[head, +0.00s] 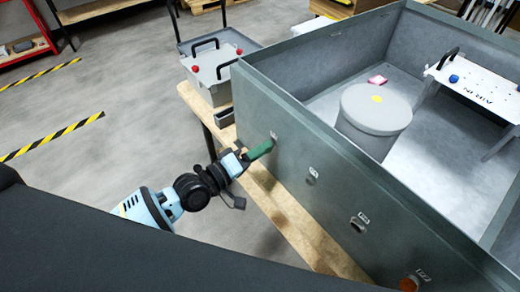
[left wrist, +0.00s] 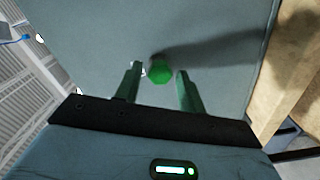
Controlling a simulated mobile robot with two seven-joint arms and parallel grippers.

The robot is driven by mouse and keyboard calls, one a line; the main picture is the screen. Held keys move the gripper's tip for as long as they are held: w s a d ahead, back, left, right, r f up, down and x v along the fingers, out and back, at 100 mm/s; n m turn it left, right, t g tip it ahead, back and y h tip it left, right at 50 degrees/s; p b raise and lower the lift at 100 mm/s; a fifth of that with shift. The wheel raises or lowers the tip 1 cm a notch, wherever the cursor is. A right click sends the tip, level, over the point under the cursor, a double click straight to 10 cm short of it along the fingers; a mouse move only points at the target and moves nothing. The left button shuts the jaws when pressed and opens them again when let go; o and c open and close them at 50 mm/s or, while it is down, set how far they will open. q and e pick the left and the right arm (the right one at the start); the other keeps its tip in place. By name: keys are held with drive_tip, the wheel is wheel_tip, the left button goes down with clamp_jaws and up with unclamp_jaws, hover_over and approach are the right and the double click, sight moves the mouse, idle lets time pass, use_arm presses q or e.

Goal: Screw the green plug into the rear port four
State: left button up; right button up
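The green plug (left wrist: 160,72) shows in the left wrist view as a bright green, many-sided end against the grey case wall (left wrist: 215,60). My left gripper (left wrist: 157,72) has its two dark green fingers on either side of the plug, with a visible gap on each side. How deep the plug sits cannot be told. In the head view my left gripper (head: 266,147) reaches the outer wall of the grey analyser case (head: 330,185), by the far-end port label (head: 274,135). The plug is hidden there. My right gripper is not in view.
Along the same wall are a port (head: 313,173), a round open port (head: 358,224) and an orange plug (head: 409,284). Inside the case stand a grey cylinder (head: 375,120) and a white bracket (head: 480,85).

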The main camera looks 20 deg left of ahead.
use_arm(q)
drive_tip(key=n, duration=0.9)
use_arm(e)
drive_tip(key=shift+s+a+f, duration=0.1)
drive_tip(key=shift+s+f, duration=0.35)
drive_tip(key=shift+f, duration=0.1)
